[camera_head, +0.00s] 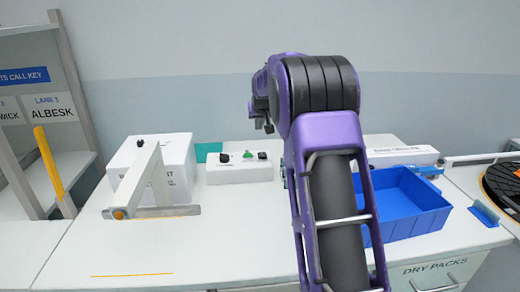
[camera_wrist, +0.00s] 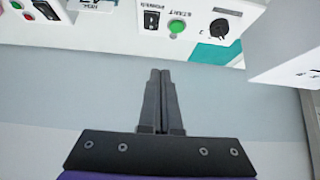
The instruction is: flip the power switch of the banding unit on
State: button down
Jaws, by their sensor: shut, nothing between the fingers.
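A white control box (camera_head: 238,175) stands on the bench, left of my arm. It carries a black knob (camera_head: 224,157), a green START button (camera_head: 247,155) and a black power switch (camera_head: 262,155). In the wrist view they appear upside down, with the power switch (camera_wrist: 151,19) beside the green button (camera_wrist: 177,27). No label naming the banding unit is readable, and I cannot tell the switch's position. My gripper (camera_wrist: 160,72) is shut and empty, its tips apart from the switch in the picture. In the head view my gripper (camera_head: 268,126) is partly hidden by my arm.
A second panel with a dark switch (camera_wrist: 46,10) shows at the wrist view's upper left. A white carton (camera_head: 160,150) and hinged lever arm (camera_head: 145,185) stand left of the control box. A blue bin (camera_head: 400,228) is right of my arm. The front bench is largely clear.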

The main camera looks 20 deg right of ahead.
jog(key=shift+s+d+f+m+g, duration=0.15)
jog(key=shift+d+f, duration=0.25)
jog(key=shift+d, duration=0.15)
jog(key=shift+s+d+f+m+g, duration=0.15)
jog(key=shift+d+f, duration=0.25)
jog(key=shift+d, duration=0.1)
send_over(262, 155)
jog(key=s, duration=0.2)
notch_tip(262, 155, down, 8)
jog(key=shift+s+a+r, duration=0.15)
notch_tip(262, 155, down, 2)
jog(key=shift+f, duration=0.25)
jog(key=shift+s+f, duration=0.1)
jog(key=shift+f, duration=0.7)
